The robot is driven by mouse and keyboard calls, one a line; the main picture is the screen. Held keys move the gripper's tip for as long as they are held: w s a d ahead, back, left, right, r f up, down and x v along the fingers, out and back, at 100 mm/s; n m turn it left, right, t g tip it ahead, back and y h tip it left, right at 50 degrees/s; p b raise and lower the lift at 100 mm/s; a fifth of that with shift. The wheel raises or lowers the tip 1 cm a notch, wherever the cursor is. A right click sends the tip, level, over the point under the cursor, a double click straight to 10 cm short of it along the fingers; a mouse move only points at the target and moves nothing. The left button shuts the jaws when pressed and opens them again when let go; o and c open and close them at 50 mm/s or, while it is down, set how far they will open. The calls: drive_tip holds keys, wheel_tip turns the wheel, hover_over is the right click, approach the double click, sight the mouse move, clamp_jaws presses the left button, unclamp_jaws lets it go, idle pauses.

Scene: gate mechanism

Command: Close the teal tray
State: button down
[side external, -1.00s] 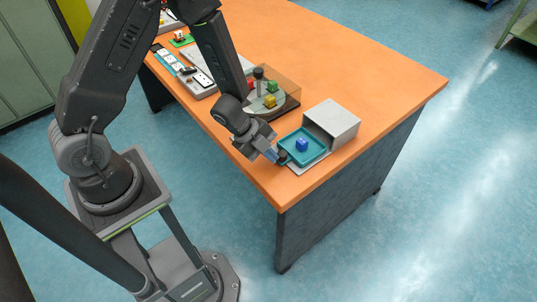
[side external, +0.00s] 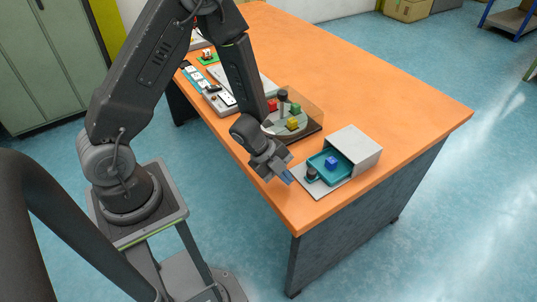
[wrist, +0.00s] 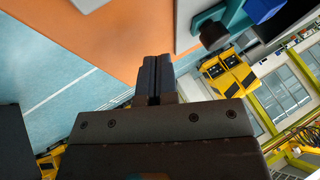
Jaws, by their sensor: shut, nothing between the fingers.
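The teal tray (side external: 316,162) sticks partly out of the grey box (side external: 360,147) and carries a blue cube (side external: 331,162). A dark round knob (side external: 311,174) is on its front. In the wrist view the tray (wrist: 224,14) and knob (wrist: 213,36) show at the top right. My gripper (side external: 288,179) is shut and empty. It is just in front of the knob, with a small gap, near the table's front edge. The gripper's closed fingers also show in the wrist view (wrist: 153,77).
A pale base plate (side external: 330,191) lies under the tray. Behind my gripper stands a round platform with red, green and yellow blocks (side external: 292,123) and a clear cover. A panel with switches (side external: 218,97) is farther left. The orange table (side external: 400,115) is clear behind and right.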

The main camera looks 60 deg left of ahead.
sight(329, 166)
drive_tip(key=v, duration=1)
drive_tip(key=w+d+f+n, duration=0.1)
drive_tip(key=d+f, duration=0.1)
drive_tip(key=w+d+f+n+t+y, duration=0.1)
drive_tip(key=d+f, duration=0.1)
drive_tip(key=f, duration=0.1)
drive_tip(key=w+d+f+n, duration=0.1)
drive_tip(key=w+d+f, duration=0.1)
drive_tip(key=f, duration=0.1)
drive_tip(key=shift+d+f+n+y, duration=0.2)
drive_tip(key=shift+d+n+y, duration=0.1)
drive_tip(key=shift+d+y, duration=0.1)
drive_tip(key=w, duration=0.3)
drive_tip(key=shift+w+a, duration=0.1)
drive_tip(key=shift+a, duration=0.1)
drive_tip(key=shift+w+a, duration=0.1)
drive_tip(key=shift+w, duration=0.3)
drive_tip(key=w, duration=0.7)
drive_tip(key=shift+w, duration=0.75)
drive_tip(key=shift+r, duration=0.1)
